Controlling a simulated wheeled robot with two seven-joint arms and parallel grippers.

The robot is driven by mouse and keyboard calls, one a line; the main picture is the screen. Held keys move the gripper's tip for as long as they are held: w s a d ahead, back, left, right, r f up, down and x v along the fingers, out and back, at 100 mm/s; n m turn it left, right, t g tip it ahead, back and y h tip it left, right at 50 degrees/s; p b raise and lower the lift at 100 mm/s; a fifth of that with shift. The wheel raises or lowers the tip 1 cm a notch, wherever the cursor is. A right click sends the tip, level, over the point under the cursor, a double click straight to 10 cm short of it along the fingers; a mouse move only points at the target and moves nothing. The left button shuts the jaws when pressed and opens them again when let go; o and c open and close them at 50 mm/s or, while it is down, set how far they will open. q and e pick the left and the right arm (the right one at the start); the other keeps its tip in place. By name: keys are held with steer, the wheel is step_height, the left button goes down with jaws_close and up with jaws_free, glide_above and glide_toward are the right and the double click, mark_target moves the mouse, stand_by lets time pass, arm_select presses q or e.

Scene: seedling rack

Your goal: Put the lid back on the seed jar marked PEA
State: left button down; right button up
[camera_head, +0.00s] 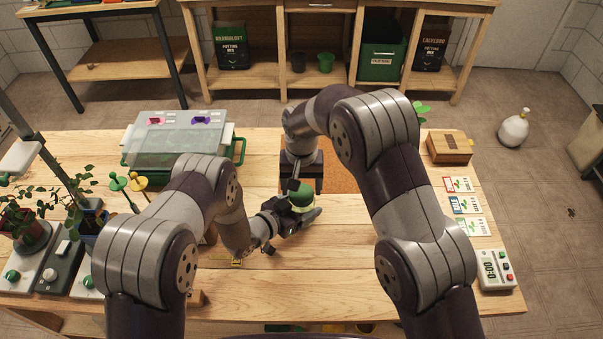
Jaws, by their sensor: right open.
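A small round green object (302,196), which looks like a lid or jar top, shows near the middle of the table. My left gripper (300,214) reaches it from the left, low over the table. Its fingers lie close against the green object's near side; whether they are shut on anything is hidden. My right gripper (300,187) points down from above at the same object and is open, with one dark finger beside the green. The jar body is mostly hidden by the grippers, and no PEA marking can be read.
An orange-brown mat (342,178) lies behind the grippers. A clear-covered tray (170,142) stands back left, with potted plants (32,228) at the far left. A wooden box (449,147), seed packets (466,205) and a timer (495,268) line the right. The front middle is clear.

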steer(key=shift+f, duration=0.7)
steer(key=c, duration=0.9)
steer(key=o, duration=1.2)
step_height(320, 180, up, 8)
steer(key=shift+f, duration=0.25)
